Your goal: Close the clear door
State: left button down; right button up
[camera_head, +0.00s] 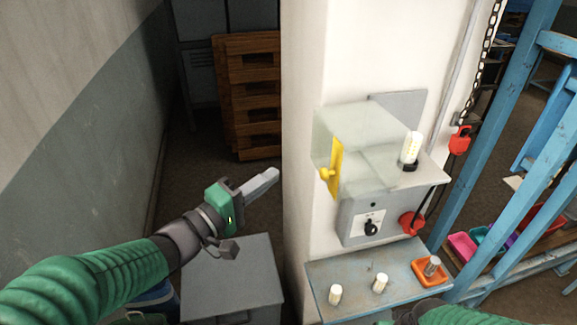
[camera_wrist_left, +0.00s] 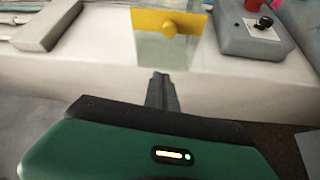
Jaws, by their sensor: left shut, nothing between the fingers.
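The clear door (camera_head: 323,150) is a see-through panel on the wall-mounted box, with a yellow strip and a round yellow knob (camera_head: 327,174) along its edge. It stands out from the box, toward the left. In the left wrist view the clear panel (camera_wrist_left: 165,53) and yellow knob (camera_wrist_left: 170,28) are just beyond the fingertips. My left gripper (camera_head: 274,174) is shut and empty, left of the knob, with a gap between them. Its fingers also show in the left wrist view (camera_wrist_left: 161,80). Only part of my right arm shows at the bottom edge; its gripper is out of view.
A white bulb (camera_head: 411,148) stands on the shelf beside the box. Below is a grey switch box (camera_head: 362,222) with a dark knob. A metal ledge (camera_head: 330,273) holds white pegs and an orange dish (camera_head: 421,273). A blue frame (camera_head: 500,130) stands right; a grey cabinet (camera_head: 230,275) sits below my left arm.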

aim_at(327, 157)
pick_arm(q)
jog(key=w+d+p, duration=0.1)
jog(key=d, duration=0.2)
jog(key=w+d+p, duration=0.1)
jog(key=w+d, duration=0.1)
jog(key=d, duration=0.1)
jog(key=w+d+p, duration=0.1)
jog(key=d+p, duration=0.1)
jog(key=shift+w+d, duration=0.4)
jog(key=shift+s+f, duration=0.1)
jog(key=shift+s, duration=0.25)
jog(key=shift+a, duration=0.45)
jog(key=shift+d+f, duration=0.1)
